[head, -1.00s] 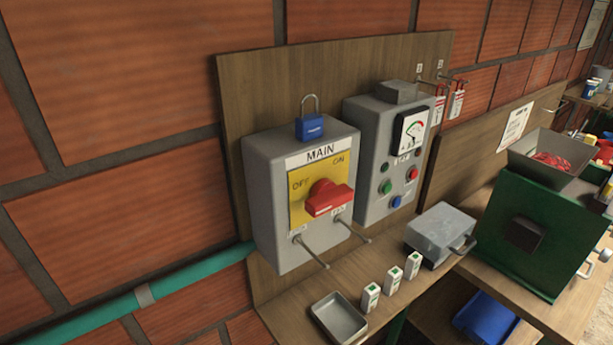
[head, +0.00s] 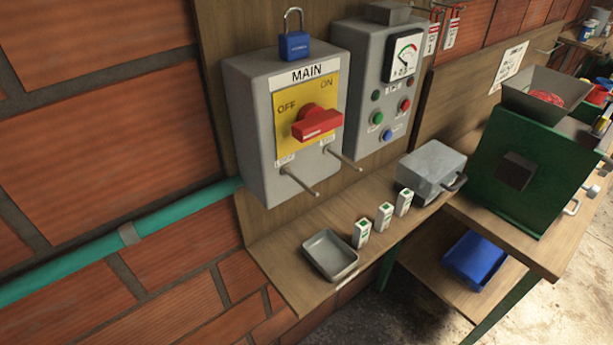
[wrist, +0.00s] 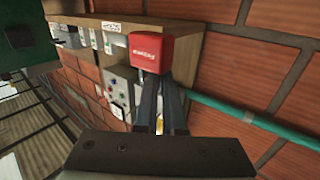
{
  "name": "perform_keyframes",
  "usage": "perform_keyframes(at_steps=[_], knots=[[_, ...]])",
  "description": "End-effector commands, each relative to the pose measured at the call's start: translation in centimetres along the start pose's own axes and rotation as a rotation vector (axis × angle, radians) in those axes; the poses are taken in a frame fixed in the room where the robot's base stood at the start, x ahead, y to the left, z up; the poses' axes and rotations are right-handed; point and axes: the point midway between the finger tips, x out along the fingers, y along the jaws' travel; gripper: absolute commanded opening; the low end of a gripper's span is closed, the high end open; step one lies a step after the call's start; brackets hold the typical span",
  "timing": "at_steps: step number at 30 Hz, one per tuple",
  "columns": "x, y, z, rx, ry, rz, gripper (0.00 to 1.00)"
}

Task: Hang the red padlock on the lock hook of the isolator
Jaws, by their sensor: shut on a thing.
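The red padlock (wrist: 152,53) is held at the tips of my gripper (wrist: 160,80) in the wrist view. Its body faces the camera; its shackle is hidden. The grey isolator (head: 255,140), marked MAIN, hangs on the wooden board in the head view, its red handle (head: 317,124) on a yellow plate. Two thin metal hooks, a left one (head: 302,183) and a right one (head: 345,159), stick out of its lower front, both bare. Their small labels are hard to read. My gripper and the red padlock are not in the head view.
A blue padlock (head: 294,46) stands on the isolator. A control box (head: 371,75) hangs to its right. Below, the shelf carries a metal tray (head: 330,255), several small white blocks and a grey box (head: 430,165). A green machine (head: 520,165) stands at right. Space before the hooks looks clear.

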Motion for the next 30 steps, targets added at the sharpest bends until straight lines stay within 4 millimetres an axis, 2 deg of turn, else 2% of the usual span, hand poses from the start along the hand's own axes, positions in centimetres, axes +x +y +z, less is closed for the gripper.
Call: perform_keyframes(at_steps=[10, 14, 17, 24, 30], knots=[[0.1, 0.1, -0.1, 0.0, 0.001, 0.004, 0.0], [1.0, -0.1, -1.1, 0.003, 0.004, 0.013, 0.0], [3.3, -0.3, -3.4, 0.005, 0.01, 0.035, 0.0], [10.9, -1.0, -12.0, 0.003, 0.013, 0.043, 0.0], [14.7, -1.5, -17.5, 0.003, 0.008, -0.001, 0.0]])
